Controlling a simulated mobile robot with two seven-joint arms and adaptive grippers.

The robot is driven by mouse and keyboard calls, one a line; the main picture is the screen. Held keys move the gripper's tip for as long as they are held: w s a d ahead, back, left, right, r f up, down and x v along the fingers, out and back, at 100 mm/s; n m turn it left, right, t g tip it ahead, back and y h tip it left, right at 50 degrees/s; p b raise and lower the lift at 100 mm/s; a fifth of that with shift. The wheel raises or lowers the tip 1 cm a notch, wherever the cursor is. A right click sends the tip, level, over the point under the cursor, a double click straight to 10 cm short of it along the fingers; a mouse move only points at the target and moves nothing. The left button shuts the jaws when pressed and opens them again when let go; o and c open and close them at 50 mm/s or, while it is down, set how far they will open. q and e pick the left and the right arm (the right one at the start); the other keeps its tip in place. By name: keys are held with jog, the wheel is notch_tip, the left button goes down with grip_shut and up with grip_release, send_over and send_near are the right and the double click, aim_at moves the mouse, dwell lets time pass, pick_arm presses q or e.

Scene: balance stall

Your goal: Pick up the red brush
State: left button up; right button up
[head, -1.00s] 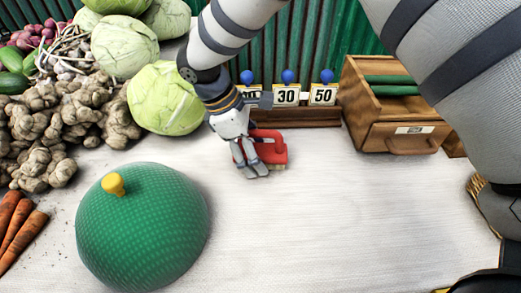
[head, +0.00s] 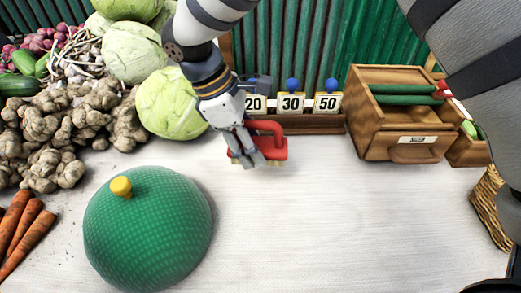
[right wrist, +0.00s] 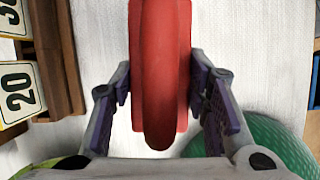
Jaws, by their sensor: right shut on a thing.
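The red brush (head: 272,148) is in the middle of the head view, in front of the number cards. It has a red handle and a pale bristle edge below. My right gripper (head: 247,155) is shut on it, with the fingers partly covering its left side. In the right wrist view the brush (right wrist: 160,70) lies between the two finger pads (right wrist: 165,100). The brush appears to be slightly above the white table (head: 330,220). My left gripper is not in view.
A green dome with a yellow knob (head: 150,235) stands front left. Cabbages (head: 170,103), ginger (head: 75,130) and carrots (head: 22,230) fill the left. Cards on a wooden rack (head: 310,122) and a wooden drawer box (head: 385,125) stand behind. The table's front middle is clear.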

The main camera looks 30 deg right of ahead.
jog(key=s+a+r, duration=0.6)
jog(key=a, duration=0.3)
jog(key=shift+a+r+p, duration=0.25)
jog(key=shift+r+p, duration=0.15)
jog(key=shift+p, duration=0.05)
